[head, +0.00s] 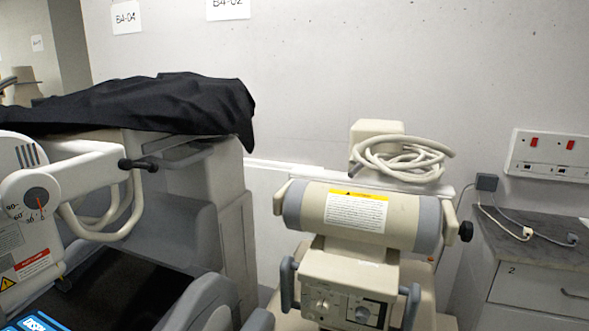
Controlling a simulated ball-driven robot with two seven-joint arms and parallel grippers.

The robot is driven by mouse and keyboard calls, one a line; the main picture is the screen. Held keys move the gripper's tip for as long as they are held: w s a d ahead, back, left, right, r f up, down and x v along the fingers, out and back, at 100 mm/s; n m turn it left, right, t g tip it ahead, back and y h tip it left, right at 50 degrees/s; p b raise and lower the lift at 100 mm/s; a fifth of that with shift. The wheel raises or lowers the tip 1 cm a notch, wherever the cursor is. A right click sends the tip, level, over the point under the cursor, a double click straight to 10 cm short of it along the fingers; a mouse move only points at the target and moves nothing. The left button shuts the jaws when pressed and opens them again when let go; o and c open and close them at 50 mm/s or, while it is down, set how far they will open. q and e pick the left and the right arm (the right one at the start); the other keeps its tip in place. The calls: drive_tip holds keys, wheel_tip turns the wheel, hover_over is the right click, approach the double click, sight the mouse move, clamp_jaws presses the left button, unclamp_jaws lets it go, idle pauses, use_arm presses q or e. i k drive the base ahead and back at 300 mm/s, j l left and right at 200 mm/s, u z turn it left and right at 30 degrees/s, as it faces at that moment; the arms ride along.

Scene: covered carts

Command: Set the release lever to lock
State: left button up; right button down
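No part is plainly marked as the release lever, and no lock marking is readable. A black-handled lever (138,164) sticks out at the end of the white machine arm (88,172) on the left. A round grey dial (37,198) with a red pointer and degree marks sits on the same machine. On the cream machine (350,262) at the centre right, a black knob (466,231) is at the right end of its cylinder (358,215), and grey handles (288,283) flank its control panel. Neither of my grippers is in view.
A black cover (150,105) drapes over the left cart. A coiled cream cable (395,160) lies on top behind the cylinder. A grey-topped cabinet (535,242) stands at the right, below a wall socket panel (550,155). Grey rounded parts fill the bottom left.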

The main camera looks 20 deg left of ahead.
sight(125, 164)
drive_tip(key=i+l+u, duration=0.15)
drive_tip(key=l, duration=0.35)
drive_tip(key=l+u, duration=0.2)
drive_tip(key=l, duration=0.3)
drive_tip(key=u, duration=1.5)
drive_tip(key=i+l, duration=0.05)
